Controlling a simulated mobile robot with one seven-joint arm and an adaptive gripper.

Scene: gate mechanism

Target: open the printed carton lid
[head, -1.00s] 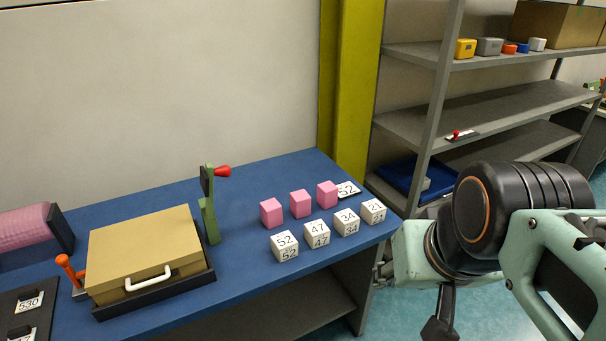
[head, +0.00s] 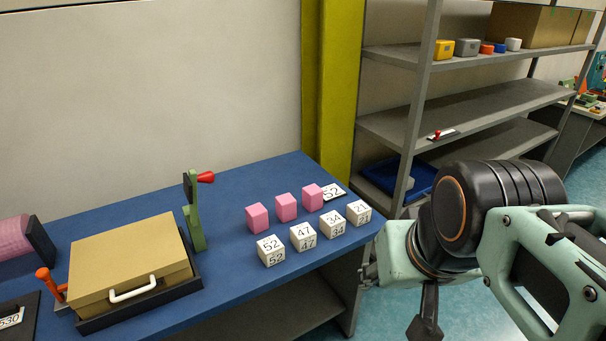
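The carton (head: 128,262) is a tan box with a white handle (head: 132,289) on its front face, at the lower left of the head view. Its lid looks shut, and no print on it can be made out. It sits in a dark tray (head: 150,309) on the blue table. My arm fills the lower right, well to the right of the carton and clear of the table top. Dark parts show at its lower end, but the fingertips cannot be made out. Nothing of my arm touches the carton.
A green lever with a red knob (head: 205,177) stands right behind the carton; an orange-handled lever (head: 46,282) is at its left. Pink cubes (head: 285,207) and several numbered white cubes (head: 303,237) occupy the table's right part. A grey shelf (head: 470,108) stands beyond.

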